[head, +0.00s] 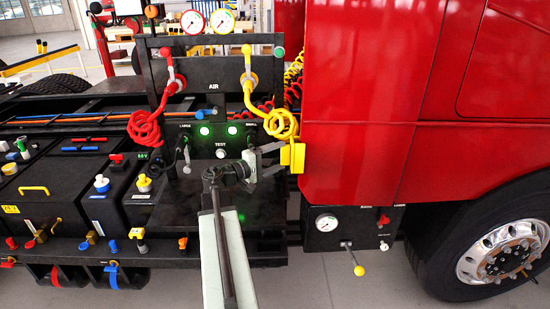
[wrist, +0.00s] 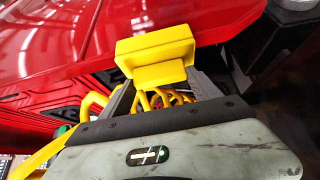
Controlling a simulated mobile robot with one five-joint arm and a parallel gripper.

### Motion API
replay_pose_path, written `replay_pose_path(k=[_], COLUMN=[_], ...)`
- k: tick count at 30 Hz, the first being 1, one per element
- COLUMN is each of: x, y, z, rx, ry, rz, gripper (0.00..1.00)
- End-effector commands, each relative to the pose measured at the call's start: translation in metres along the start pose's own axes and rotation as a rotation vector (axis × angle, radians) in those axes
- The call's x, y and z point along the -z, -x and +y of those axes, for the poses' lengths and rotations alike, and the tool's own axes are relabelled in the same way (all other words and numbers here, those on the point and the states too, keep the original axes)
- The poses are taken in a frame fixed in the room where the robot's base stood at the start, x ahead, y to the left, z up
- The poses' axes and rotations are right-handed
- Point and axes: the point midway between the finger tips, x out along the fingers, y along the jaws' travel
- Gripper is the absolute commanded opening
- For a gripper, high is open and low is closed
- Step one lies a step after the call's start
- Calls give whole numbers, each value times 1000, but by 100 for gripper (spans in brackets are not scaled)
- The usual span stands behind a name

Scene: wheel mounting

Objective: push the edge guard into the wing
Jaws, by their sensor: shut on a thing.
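The edge guard (head: 292,156) is a small yellow block at the left edge of the red wing (head: 350,160). My gripper (head: 278,159) reaches it from the left, its dark fingers shut on it. In the wrist view the edge guard (wrist: 155,48) is ahead of the grey fingers (wrist: 163,88), with its wider outer part against or just in front of the red wing (wrist: 60,45). I cannot tell whether it touches the wing or how far it sits on the edge.
A black air panel (head: 213,100) with gauges, a yellow coil (head: 281,124) and a red coil (head: 145,128) stands behind my arm. A gauge box (head: 340,229) hangs below the wing. A large wheel (head: 495,250) is at the lower right.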

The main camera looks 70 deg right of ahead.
Motion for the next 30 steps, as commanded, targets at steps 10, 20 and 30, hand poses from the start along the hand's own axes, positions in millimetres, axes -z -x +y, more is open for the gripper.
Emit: replay_pose_path(k=[10, 20, 30], x=[-6, -12, -13], y=[-9, -18, -19], z=[0, 0, 0], rx=[0, -1, -1], ry=[0, 0, 0], rz=[-1, -3, -5], gripper=[23, 23, 23])
